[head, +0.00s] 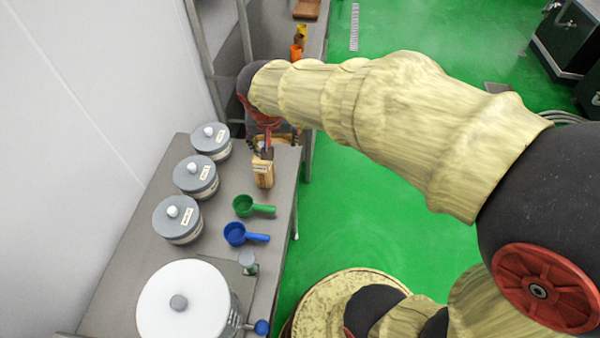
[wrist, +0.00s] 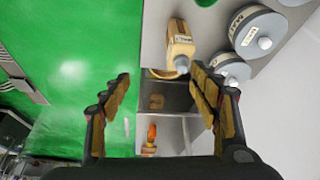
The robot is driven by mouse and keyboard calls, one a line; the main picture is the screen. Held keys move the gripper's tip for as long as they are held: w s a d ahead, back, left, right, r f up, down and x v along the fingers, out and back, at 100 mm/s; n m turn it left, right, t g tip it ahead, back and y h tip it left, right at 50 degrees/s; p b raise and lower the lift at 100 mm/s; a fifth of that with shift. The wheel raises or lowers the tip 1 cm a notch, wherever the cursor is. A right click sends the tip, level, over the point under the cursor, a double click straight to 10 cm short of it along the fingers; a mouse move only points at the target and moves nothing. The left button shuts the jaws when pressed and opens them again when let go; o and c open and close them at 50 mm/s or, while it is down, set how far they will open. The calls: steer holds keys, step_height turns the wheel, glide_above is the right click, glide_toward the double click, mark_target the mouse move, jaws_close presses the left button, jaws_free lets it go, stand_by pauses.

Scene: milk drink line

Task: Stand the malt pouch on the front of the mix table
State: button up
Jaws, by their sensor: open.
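A tan pouch with a pale label (head: 263,174), which I take for the malt pouch, stands upright on the grey table (head: 228,236), near its far end and the edge facing the green floor. It also shows in the wrist view (wrist: 180,44), with a grey cap towards my gripper. I cannot read its label. My gripper (wrist: 161,80) is open, with nothing between its fingers. The pouch lies beyond the fingertips, apart from them in the wrist view. In the head view my gripper (head: 274,140) is just above and behind the pouch, partly hidden by my wrist.
Three grey lidded tins (head: 195,176) line the wall side. A green scoop (head: 252,206), a blue scoop (head: 244,234) and a large white-lidded vessel (head: 183,303) stand nearer. Orange and yellow items (head: 297,50) sit on another surface beyond. Green floor (head: 370,230) lies open to the right.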

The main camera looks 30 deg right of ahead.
steer(key=s+r+n+y, duration=0.1)
steer(key=s+r+n, duration=0.1)
steer(key=s, duration=0.7)
steer(key=s+r+n+t+y, duration=0.1)
steer(key=s+r+n, duration=0.2)
steer(key=s, duration=0.7)
steer(key=shift+a+r, duration=0.25)
steer(key=shift+r, duration=0.7)
steer(key=shift+s, duration=0.1)
step_height(320, 180, down, 2)
steer(key=shift+b, duration=1.05)
